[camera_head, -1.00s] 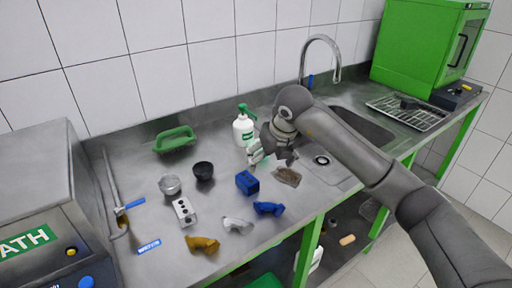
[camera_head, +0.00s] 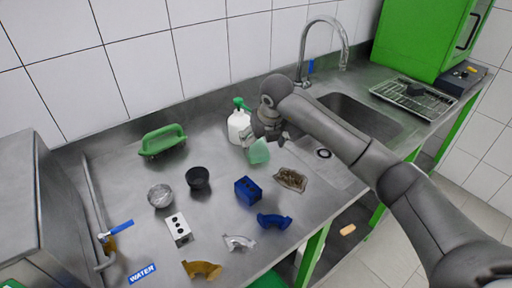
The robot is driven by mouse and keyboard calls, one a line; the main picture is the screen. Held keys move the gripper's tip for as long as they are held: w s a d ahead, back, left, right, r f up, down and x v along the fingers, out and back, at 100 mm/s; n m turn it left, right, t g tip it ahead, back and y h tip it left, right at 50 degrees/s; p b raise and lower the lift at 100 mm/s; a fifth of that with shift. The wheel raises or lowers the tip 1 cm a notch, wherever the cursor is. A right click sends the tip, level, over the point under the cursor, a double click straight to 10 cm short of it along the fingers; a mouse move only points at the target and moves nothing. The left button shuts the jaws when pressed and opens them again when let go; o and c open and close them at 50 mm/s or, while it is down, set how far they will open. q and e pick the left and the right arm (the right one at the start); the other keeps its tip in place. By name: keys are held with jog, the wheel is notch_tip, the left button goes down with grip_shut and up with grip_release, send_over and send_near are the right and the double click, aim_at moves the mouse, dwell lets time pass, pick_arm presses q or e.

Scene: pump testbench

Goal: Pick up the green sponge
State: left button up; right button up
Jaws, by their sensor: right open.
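A pale green sponge (camera_head: 259,152) shows on the steel counter just below my right gripper (camera_head: 272,142), right of the white spray bottle (camera_head: 239,127). My right gripper is open, with its fingers directly above and behind the sponge. The gripper hides part of the sponge's far side, and I cannot tell whether they touch. My left gripper is not in view.
A brown scrap (camera_head: 291,179) and a blue block (camera_head: 248,189) lie close in front. The sink (camera_head: 362,118) and faucet (camera_head: 323,45) are behind and right.

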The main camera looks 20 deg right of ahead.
aim_at(258, 149)
jog(key=shift+w+f, duration=0.2)
jog(key=shift+f, duration=0.15)
jog(key=p+x, duration=0.1)
jog(key=x, duration=0.3)
jog(key=shift+w+a+f+p, duration=0.2)
jog(key=shift+w+f+p, duration=0.05)
jog(key=shift+w+p, duration=0.1)
jog(key=shift+w+f, duration=0.1)
jog(key=shift+f, duration=0.15)
jog(key=shift+c, duration=0.5)
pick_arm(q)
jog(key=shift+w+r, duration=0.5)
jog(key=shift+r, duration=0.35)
pick_arm(e)
jog(key=c, duration=0.7)
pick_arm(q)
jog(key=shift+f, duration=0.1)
pick_arm(e)
jog(key=shift+r, duration=0.2)
